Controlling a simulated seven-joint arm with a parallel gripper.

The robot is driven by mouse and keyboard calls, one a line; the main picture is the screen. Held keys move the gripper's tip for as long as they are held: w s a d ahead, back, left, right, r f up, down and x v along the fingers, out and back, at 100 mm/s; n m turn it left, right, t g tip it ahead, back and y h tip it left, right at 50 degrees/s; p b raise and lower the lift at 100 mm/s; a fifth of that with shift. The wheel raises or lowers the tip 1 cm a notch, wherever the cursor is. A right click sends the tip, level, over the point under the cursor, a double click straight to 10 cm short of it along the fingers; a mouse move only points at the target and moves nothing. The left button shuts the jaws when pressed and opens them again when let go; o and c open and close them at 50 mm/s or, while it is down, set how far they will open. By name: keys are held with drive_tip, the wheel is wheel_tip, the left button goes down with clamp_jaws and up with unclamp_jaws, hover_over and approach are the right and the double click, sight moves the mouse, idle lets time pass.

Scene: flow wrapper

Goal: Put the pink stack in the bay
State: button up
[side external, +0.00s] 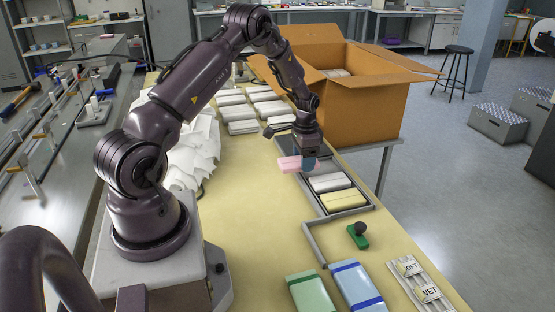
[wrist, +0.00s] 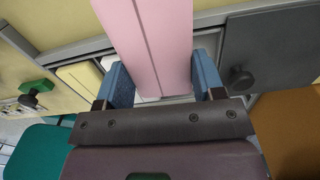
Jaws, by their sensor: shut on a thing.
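A pale pink stack (side external: 290,164) is held in my gripper (side external: 307,162), between its two blue fingers. In the wrist view the pink stack (wrist: 155,45) runs up out of the picture from between the fingers (wrist: 162,80). It is above the long grey tray (side external: 372,204), near the tray's left side in the side view; its exact height is unclear. The wrist view shows the yellow stack (wrist: 78,74) at left. The tray part below the gripper is largely hidden.
An open cardboard box (side external: 365,105) stands behind the tray. A green block with a dark knob (side external: 358,238) sits near the tray's front end. Green (side external: 310,293) and blue (side external: 357,286) packs lie in front. White stacks (side external: 240,113) and a white paper pile (side external: 185,140) lie to the left.

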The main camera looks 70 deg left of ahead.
drive_tip(key=w, duration=0.2)
drive_tip(key=w+a, duration=0.1)
drive_tip(key=w, duration=0.3)
drive_tip(key=shift+w+a+f, duration=0.1)
drive_tip(key=shift+a, duration=0.3)
drive_tip(key=shift+w+a+r, duration=0.35)
drive_tip(key=shift+w+r, duration=0.2)
drive_tip(key=shift+r, duration=0.1)
drive_tip(key=shift+w+a+r, duration=0.35)
drive_tip(key=shift+w+r, duration=0.15)
drive_tip(key=shift+r, duration=0.1)
drive_tip(key=shift+s+d+r+n, duration=0.1)
drive_tip(key=shift+r+n, duration=0.05)
drive_tip(key=shift+n, duration=0.15)
hover_over(323, 168)
drive_tip(key=shift+f, duration=2.05)
drive_tip(key=shift+f, duration=0.25)
drive_tip(key=shift+f, duration=0.5)
drive_tip(key=shift+f, duration=0.1)
drive_tip(key=shift+f, duration=0.45)
drive_tip(key=shift+f, duration=0.1)
